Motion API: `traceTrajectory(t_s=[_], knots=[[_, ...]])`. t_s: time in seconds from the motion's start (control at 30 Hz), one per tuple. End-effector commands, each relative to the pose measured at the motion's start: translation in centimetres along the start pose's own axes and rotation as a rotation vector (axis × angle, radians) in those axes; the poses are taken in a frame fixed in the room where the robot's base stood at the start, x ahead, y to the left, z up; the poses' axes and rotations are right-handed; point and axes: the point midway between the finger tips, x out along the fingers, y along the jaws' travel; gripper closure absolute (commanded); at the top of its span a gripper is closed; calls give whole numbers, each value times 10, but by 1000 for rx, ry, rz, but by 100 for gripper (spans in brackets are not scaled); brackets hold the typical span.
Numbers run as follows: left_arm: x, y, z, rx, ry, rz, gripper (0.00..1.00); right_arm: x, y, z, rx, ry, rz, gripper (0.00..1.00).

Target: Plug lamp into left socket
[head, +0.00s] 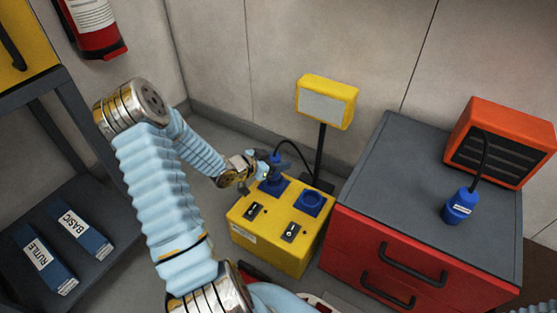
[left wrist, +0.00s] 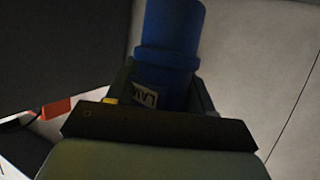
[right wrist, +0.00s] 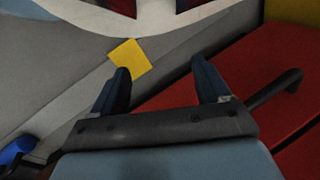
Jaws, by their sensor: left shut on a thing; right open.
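The yellow work lamp (head: 326,102) stands on a dark pole behind the yellow power box (head: 268,255). Its black cable curves down to a blue plug (left wrist: 170,35), which carries a partly hidden "LAM" label in the left wrist view. My left gripper (head: 270,167) is shut on this plug at the left socket (head: 277,187) on top of the box. The fingers cover much of the plug, and I cannot tell whether it is seated. The right socket (head: 311,200) is empty. My right gripper (right wrist: 162,85) is open and empty near the red cabinet.
An orange heater (head: 505,140) and its labelled blue plug (head: 460,207) are on the red cabinet's grey top (head: 395,175). A shelf with blue packs (head: 80,232) is at left; a fire extinguisher (head: 95,27) hangs above.

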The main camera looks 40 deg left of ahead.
Motion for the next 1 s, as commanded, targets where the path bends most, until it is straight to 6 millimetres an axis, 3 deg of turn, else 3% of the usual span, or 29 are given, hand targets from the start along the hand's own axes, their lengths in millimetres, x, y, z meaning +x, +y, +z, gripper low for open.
traceTrajectory(t_s=[0.1,0.3,1.0], knots=[[8,0,18,-1,1,0,87,17,6,0,1,3,0,24],[13,0,30,-1,1,0,87,28,10,-1,2,7,1,24],[12,0,29,0,1,0,87,25,9,-1,1,8,1,24]])
